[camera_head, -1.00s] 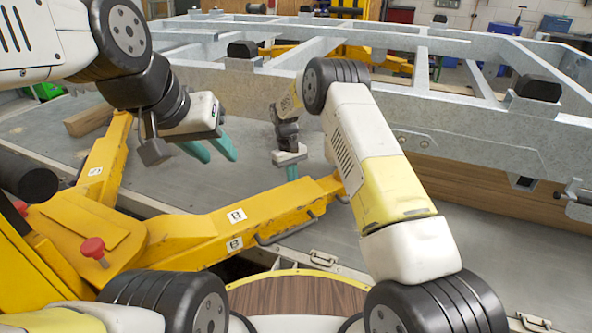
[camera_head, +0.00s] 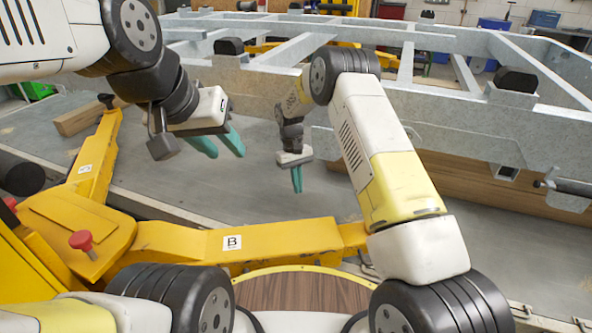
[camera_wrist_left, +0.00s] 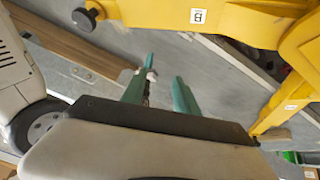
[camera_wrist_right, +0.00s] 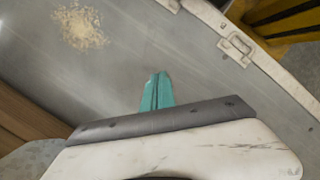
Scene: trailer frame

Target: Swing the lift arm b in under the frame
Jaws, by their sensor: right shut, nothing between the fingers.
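Lift arm b (camera_head: 290,242) is the yellow arm marked B. It runs right from the yellow hub (camera_head: 62,228) across the front of the floor, clear of the trailer frame (camera_head: 440,125); its far end is hidden behind my right arm. It also shows in the left wrist view (camera_wrist_left: 150,13), near a black knob (camera_wrist_left: 87,17). My left gripper (camera_head: 221,144) is open and empty above the floor, beyond arm b; its parted fingers show in the left wrist view (camera_wrist_left: 160,92). My right gripper (camera_head: 297,180) is shut and empty, between arm b and the frame, touching neither.
Another yellow arm (camera_head: 97,155) reaches from the hub toward the back left. A red knob (camera_head: 81,241) stands on the hub. A wooden beam (camera_head: 470,185) lies under the frame at right.

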